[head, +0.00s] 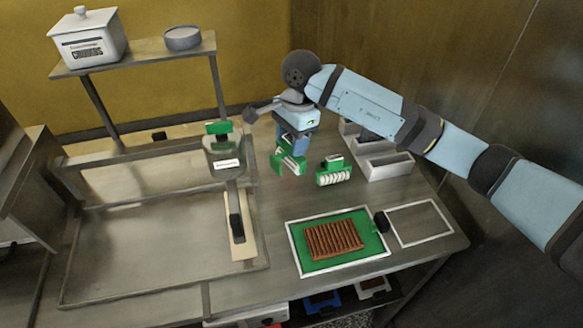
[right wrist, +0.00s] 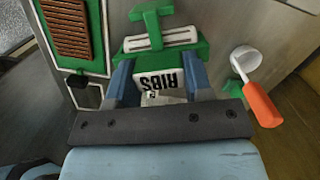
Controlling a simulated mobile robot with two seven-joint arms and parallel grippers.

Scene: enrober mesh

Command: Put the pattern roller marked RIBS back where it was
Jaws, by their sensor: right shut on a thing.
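My right gripper (head: 291,148) is above the steel table in the head view. It is shut on the pattern roller marked RIBS (head: 288,162), a green frame with white parts. In the right wrist view the black RIBS lettering on a white plate (right wrist: 162,84) shows between my two fingers, with the roller's green frame (right wrist: 190,52) at their tips. A second green roller with a white ridged drum (head: 334,178) stands on the table just right of the held one. My left gripper is in neither view.
Grey-white bins (head: 385,165) stand behind the second roller. In front lies a green mat (head: 300,232) with a brown ribbed slab, beside a white-outlined rectangle (head: 425,222). An orange-handled tool (right wrist: 260,103) shows in the wrist view.

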